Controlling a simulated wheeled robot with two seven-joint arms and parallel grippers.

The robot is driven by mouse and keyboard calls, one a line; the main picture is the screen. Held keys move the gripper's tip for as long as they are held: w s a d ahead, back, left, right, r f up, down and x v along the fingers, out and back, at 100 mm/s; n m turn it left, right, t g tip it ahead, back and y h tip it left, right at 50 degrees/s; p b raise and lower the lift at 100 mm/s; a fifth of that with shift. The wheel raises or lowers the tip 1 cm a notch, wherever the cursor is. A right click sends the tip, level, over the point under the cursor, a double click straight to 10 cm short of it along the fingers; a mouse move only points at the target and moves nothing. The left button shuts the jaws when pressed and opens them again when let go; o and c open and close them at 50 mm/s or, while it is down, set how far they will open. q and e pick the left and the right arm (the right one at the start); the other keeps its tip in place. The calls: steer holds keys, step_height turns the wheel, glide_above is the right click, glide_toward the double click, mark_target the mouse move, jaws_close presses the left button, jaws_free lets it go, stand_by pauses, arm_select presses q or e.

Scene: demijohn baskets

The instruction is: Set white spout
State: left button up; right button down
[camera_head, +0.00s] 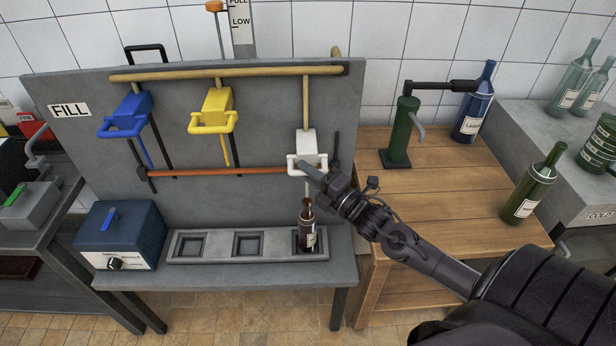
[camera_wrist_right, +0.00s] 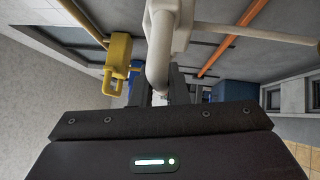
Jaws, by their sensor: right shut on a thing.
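The white spout (camera_head: 305,145) hangs from the yellow pipe (camera_head: 230,73) on the grey filling panel, at its right end. My right gripper (camera_head: 316,171) is shut on the white spout's handle bar. In the right wrist view the white bar (camera_wrist_right: 160,50) runs between the jaws, and the fingertips are mostly hidden. A dark bottle (camera_head: 307,232) with a pale label stands upright under the white spout, in the right recess of the grey tray (camera_head: 210,245). My left gripper is not in view.
A yellow spout (camera_head: 214,110) and a blue spout (camera_head: 128,115) hang to the left. A blue box (camera_head: 120,235) stands left of the tray. On the wooden table stand a green corking device (camera_head: 402,130) and a green bottle (camera_head: 530,187).

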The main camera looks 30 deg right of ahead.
step_height(320, 180, up, 14)
steer(key=p, duration=0.8)
steer(key=shift+f, duration=0.25)
steer(key=shift+w+r, duration=0.1)
steer(key=c, duration=1.6)
jaws_free()
steer(key=shift+o, duration=1)
